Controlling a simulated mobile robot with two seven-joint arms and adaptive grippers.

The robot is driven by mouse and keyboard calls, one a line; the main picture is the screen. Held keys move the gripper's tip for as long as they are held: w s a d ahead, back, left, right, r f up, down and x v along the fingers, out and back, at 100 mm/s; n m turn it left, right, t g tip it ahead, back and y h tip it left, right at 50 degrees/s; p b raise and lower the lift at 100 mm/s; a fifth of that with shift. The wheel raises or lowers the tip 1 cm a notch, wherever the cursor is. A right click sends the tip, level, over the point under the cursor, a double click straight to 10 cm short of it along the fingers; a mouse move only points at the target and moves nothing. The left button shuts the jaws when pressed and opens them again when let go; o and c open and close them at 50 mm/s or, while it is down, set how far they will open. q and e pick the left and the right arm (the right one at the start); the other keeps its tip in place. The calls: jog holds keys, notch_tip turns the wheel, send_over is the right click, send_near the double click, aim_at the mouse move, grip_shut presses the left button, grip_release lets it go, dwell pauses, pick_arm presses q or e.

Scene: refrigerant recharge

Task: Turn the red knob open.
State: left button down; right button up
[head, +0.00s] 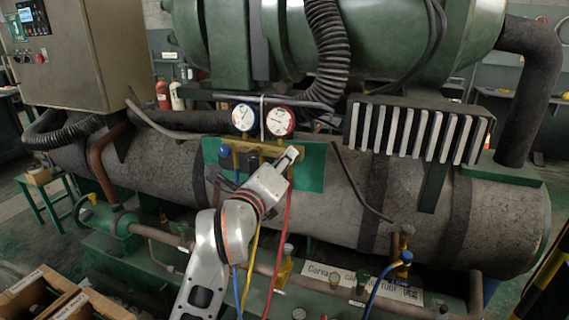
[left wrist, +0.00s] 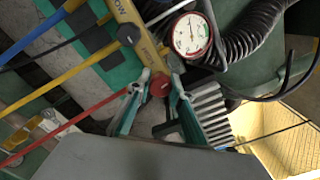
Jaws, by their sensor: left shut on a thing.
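The red knob (left wrist: 160,85) sits at the end of the yellow manifold (left wrist: 127,22) in the left wrist view. My left gripper (left wrist: 160,74) has its fingertips on either side of the knob and is shut on it. In the head view my left gripper (head: 292,153) reaches up from below to the right end of the yellow manifold (head: 250,147), below the red-rimmed gauge (head: 279,121). It hides the red knob there. My right gripper is in neither view.
A blue-rimmed gauge (head: 244,117) stands beside the red one. A red hose (head: 283,222) and other hoses hang below the manifold, close to my left arm. A large grey cylinder (head: 335,205) lies behind. Open boxes (head: 38,283) are at lower left.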

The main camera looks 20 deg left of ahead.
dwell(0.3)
pick_arm(q)
jog(key=c, duration=1.8)
grip_release()
jog(key=shift+c, duration=0.2)
jog(key=shift+o, duration=0.3)
jog(key=shift+s, duration=0.2)
jog(key=s, duration=0.7)
jog(key=shift+a, duration=0.15)
